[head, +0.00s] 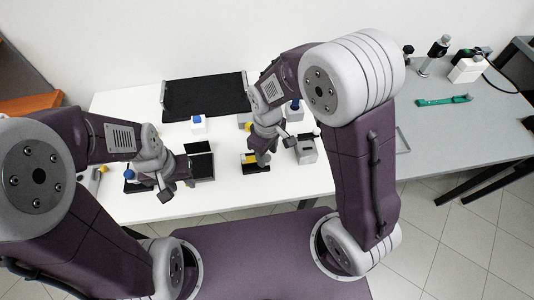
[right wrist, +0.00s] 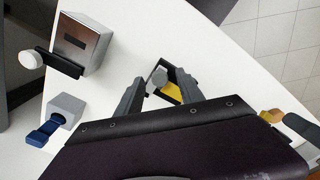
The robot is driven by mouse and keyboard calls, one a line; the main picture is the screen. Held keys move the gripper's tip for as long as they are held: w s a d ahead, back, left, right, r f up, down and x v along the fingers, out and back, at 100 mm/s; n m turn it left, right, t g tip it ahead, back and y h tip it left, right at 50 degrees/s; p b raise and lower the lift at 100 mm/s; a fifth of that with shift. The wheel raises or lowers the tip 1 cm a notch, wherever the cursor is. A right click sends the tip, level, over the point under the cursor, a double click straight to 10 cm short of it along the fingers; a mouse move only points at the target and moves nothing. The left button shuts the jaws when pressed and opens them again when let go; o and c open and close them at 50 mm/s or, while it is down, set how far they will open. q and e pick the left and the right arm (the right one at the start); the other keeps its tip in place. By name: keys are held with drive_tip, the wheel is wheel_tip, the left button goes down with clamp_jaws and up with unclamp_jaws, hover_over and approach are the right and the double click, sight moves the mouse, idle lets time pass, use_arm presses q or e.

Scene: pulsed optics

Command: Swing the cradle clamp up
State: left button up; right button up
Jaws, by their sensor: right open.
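A small black fixture with a yellow part, which looks like the cradle, sits near the front edge of the white table; it shows in the head view (head: 250,168) and the right wrist view (right wrist: 172,91). A grey rounded piece (right wrist: 157,78) shows at its left side; I cannot tell whether it is the clamp. My right gripper (head: 272,152) is over the fixture, partly hiding it. In the right wrist view its open fingers (right wrist: 158,90) lie to either side of the fixture, with nothing held. My left gripper (head: 178,190) is open and empty at the table's front left.
A metal box (right wrist: 85,40) with a white knob and a grey block (right wrist: 65,107) with a blue lever stand nearby. A black open box (head: 200,161) is beside my left gripper. The grey table holds a green tool (head: 443,100).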

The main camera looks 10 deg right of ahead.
sight(267, 154)
drive_tip(key=shift+f, duration=0.1)
clamp_jaws()
drive_tip(key=shift+p, duration=0.3)
drive_tip(key=w+r+g+p, duration=0.1)
drive_tip(key=p, duration=0.3)
drive_tip(key=g+p, duration=0.2)
drive_tip(key=p, duration=0.1)
drive_tip(key=shift+w+r+g+p, duration=0.3)
drive_tip(key=shift+w+r+p, duration=0.1)
drive_tip(key=shift+w+g+p, duration=0.25)
drive_tip(key=shift+g+p, duration=0.1)
drive_tip(key=shift+g, duration=0.05)
drive_tip(key=shift+w+g, duration=0.3)
drive_tip(key=shift+g, duration=0.2)
drive_tip(key=shift+w+g, duration=0.35)
drive_tip(key=shift+g, duration=0.35)
